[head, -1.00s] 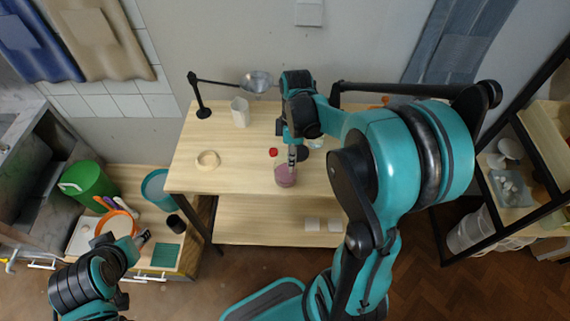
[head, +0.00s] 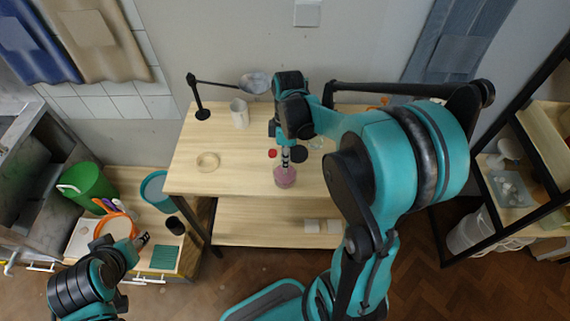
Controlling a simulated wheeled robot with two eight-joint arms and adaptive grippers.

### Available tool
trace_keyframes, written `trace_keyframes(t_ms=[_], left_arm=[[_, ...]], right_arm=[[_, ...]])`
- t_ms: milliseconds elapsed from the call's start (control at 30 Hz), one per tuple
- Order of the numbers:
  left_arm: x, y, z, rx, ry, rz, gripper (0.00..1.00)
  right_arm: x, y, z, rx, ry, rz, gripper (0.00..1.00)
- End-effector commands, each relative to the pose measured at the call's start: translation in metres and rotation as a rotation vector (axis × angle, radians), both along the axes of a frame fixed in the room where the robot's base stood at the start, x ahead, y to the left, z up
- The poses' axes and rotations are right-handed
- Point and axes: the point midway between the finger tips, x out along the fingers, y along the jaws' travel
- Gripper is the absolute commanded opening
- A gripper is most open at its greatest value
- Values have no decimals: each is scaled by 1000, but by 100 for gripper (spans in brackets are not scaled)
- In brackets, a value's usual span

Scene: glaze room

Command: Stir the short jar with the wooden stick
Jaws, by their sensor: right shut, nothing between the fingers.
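A short clear jar with pink contents (head: 285,178) stands near the front edge of the wooden table. My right gripper (head: 285,161) points down right above the jar, its fingers shut with nothing between them. Its tips overlap the jar's mouth in this view, so I cannot tell whether they are inside it. I cannot make out the wooden stick. My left gripper (head: 143,239) is low at the left, away from the jar, and too small to read.
The table's left front is clear.

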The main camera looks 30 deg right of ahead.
Motion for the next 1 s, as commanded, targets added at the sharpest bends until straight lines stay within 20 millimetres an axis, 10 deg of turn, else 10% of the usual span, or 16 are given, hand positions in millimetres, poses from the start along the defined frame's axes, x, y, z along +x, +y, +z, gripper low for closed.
trace_keyframes(t_ms=[1000], left_arm=[[0, 0, 62, 0, 0, 0, 47]], right_arm=[[-10, 6, 77, 0, 0, 0, 0]])
